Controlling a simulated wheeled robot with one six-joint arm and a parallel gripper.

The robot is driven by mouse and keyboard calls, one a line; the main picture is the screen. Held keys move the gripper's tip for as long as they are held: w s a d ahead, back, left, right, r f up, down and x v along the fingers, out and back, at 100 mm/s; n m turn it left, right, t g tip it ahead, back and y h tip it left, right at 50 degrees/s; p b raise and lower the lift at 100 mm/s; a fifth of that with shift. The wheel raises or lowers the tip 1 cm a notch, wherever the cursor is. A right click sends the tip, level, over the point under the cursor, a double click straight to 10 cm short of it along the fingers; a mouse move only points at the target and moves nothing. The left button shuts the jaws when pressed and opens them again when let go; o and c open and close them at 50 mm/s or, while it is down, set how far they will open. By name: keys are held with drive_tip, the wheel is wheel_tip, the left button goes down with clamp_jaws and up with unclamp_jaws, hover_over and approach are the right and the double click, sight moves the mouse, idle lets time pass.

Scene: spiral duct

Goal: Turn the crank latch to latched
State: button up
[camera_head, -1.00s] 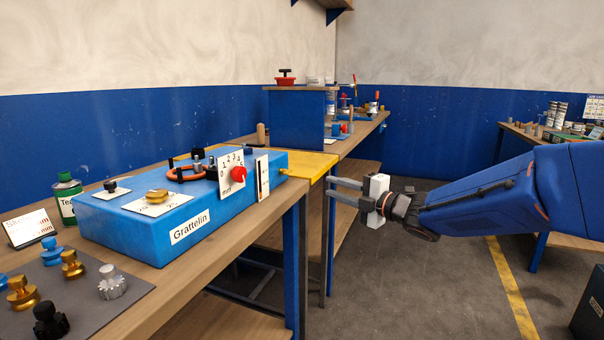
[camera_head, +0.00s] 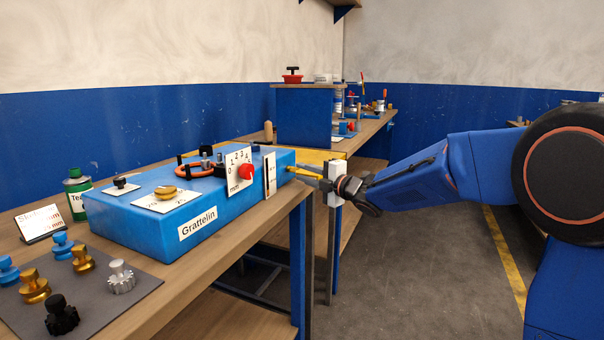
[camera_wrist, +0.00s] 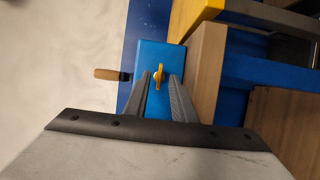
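The blue box labelled Grattelin (camera_head: 150,222) stands on the wooden bench. A small yellow-orange handle (camera_wrist: 160,75), which looks like the crank latch, sits on the box's end face in the wrist view. It points roughly up and down in that picture. In the head view this end face is turned away, so the handle's setting cannot be read there. My gripper (camera_head: 303,174) is at the right end of the box. In the wrist view my gripper (camera_wrist: 160,79) is open, its fingers on either side of the handle with gaps visible. I cannot tell whether the tips touch the box.
A yellow bench section (camera_head: 318,156) lies behind my gripper. Loose knobs lie on a grey mat (camera_head: 88,292).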

drive_tip(key=shift+w+a, duration=0.45)
drive_tip(key=shift+a, duration=0.05)
drive_tip(key=shift+c, duration=0.5)
clamp_jaws()
drive_tip(key=shift+r, duration=0.1)
